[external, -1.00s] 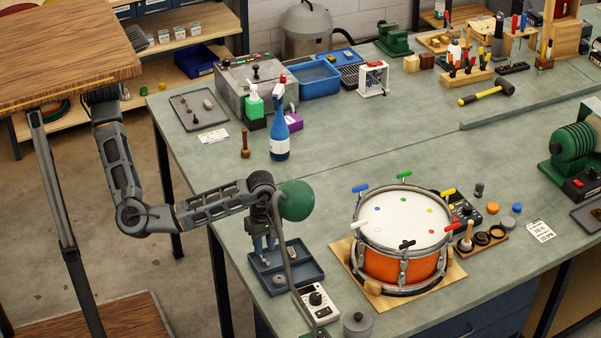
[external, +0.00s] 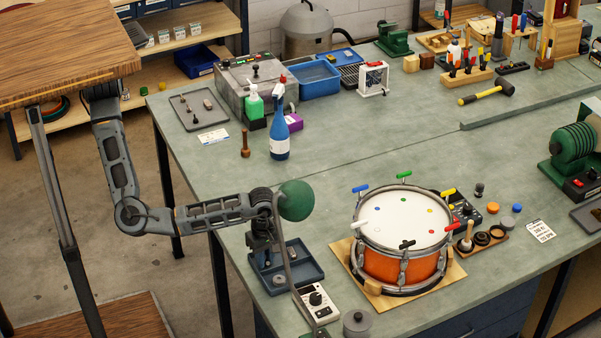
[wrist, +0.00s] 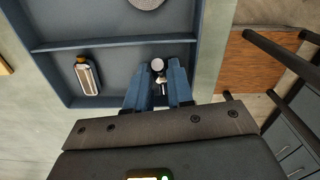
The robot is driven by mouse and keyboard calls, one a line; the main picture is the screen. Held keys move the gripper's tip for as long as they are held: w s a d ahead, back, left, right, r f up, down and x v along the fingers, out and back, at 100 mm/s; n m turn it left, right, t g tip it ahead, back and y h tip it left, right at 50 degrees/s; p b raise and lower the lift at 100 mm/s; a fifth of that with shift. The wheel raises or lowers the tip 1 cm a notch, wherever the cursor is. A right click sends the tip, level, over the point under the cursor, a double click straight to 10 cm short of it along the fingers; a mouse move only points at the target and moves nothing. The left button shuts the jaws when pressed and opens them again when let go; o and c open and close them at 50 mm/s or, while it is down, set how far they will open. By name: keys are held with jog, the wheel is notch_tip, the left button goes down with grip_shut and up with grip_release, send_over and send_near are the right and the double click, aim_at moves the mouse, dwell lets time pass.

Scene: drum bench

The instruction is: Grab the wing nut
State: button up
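My gripper (wrist: 159,72) points down into a blue divided tray (wrist: 110,42) and is open, its two blue-grey fingers apart. Between and just beyond the fingertips is a small shiny metal piece with a round pale top (wrist: 157,65), which looks like the wing nut. Its lower part is partly hidden between the fingers, and I cannot tell whether they touch it. In the external view my gripper (external: 262,252) is low over the left part of the tray (external: 312,271), and the wing nut is hidden there.
A small bottle-shaped item (wrist: 87,75) lies in the same compartment, and a round grey part (wrist: 145,3) is beyond the divider. A lamp with a green shade (external: 296,201) stands close to my wrist. A grey control box (external: 317,303) and an orange drum (external: 402,262) are nearby.

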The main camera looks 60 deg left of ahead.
grip_shut()
